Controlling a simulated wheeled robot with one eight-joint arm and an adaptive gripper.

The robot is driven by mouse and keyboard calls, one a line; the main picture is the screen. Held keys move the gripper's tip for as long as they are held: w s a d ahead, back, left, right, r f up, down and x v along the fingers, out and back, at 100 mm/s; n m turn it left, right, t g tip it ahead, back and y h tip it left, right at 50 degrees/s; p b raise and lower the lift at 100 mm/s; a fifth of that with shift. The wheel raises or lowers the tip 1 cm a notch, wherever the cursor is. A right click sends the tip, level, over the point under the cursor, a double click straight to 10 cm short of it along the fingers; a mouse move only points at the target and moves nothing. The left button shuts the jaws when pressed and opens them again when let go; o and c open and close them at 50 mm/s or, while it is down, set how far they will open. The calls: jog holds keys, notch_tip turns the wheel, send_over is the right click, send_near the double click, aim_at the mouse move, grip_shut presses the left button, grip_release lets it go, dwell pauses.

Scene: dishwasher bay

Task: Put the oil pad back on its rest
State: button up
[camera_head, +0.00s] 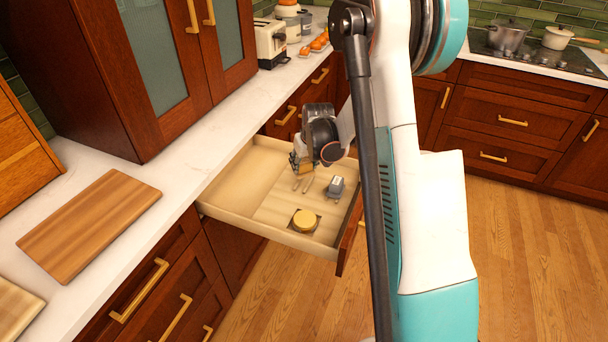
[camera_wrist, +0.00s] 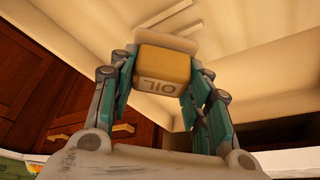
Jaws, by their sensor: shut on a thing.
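The oil pad (camera_wrist: 164,68) is a tan-yellow block marked OIL, with a paler slab along its far side. My gripper (camera_wrist: 160,72) is shut on it, one finger at each side. In the head view my gripper (camera_head: 302,163) is over the open drawer, and the pad there is small and partly hidden. Two short pale strips (camera_head: 307,184) lie on the drawer floor just below it; two pale bars (camera_wrist: 165,13) also show beyond the pad in the wrist view. I cannot tell for sure that these strips are the rest, or whether the pad touches anything.
The open drawer (camera_head: 221,213) also holds a grey block (camera_head: 335,187) and a round yellow tin (camera_head: 305,220) on a dark square. Drawer walls surround my gripper. The drawer's left part is bare. A cutting board (camera_head: 92,222) lies on the counter at left.

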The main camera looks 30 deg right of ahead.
aim_at(304, 172)
notch_tip(304, 172, down, 4)
jog(key=shift+f+b, duration=0.2)
jog(key=shift+b, duration=0.5)
jog(key=shift+r, duration=0.1)
jog(key=o, duration=0.6)
jog(key=shift+f, duration=0.2)
jog(key=o, duration=0.4)
jog(key=shift+r, duration=0.1)
